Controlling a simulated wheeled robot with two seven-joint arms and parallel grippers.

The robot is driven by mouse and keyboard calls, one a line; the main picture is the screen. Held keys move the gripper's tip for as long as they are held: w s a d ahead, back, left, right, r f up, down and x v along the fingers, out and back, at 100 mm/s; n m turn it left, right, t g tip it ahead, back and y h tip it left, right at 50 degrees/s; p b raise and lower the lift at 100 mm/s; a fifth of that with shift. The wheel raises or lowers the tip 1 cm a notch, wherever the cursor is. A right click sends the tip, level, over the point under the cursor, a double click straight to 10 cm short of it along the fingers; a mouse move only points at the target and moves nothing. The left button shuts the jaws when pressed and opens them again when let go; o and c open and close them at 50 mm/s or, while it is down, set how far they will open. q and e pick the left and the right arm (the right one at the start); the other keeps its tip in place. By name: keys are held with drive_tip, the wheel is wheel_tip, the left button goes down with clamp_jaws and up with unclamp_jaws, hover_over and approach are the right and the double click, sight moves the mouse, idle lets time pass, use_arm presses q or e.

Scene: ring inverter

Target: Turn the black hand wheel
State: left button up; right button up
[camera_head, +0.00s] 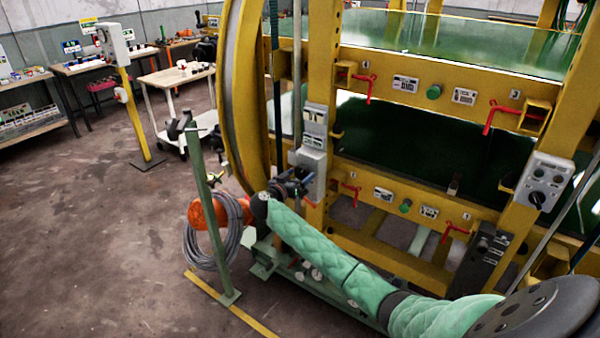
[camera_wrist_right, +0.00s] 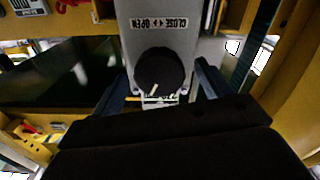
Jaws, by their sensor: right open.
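The black hand wheel (camera_wrist_right: 158,68) is a round dark knob with a pale pointer mark in the right wrist view. It sits on a grey housing (camera_wrist_right: 187,38) under a "CLOSE OPEN" label. My right gripper (camera_wrist_right: 158,92) is open, with one blue-grey finger to each side of the wheel and gaps showing. I cannot tell how deep the wheel lies between the fingers. In the head view my right gripper (camera_head: 291,186) is small and dark before the grey housing (camera_head: 313,155), and the wheel cannot be made out there. My left gripper is out of view.
The yellow frame (camera_head: 320,90) rises around the housing, with red levers (camera_head: 500,115) and green buttons. A green post (camera_head: 207,200) with a coiled grey cable (camera_head: 195,245) stands left of my gripper. A control box (camera_head: 545,180) is at the right. The floor at left is open.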

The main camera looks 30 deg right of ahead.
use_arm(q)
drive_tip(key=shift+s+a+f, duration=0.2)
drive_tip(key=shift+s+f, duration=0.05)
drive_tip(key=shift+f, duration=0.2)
use_arm(e)
drive_tip(key=shift+w+d, duration=0.25)
drive_tip(key=shift+d, duration=0.4)
drive_tip(key=c, duration=1)
drive_tip(key=shift+m, duration=0.3)
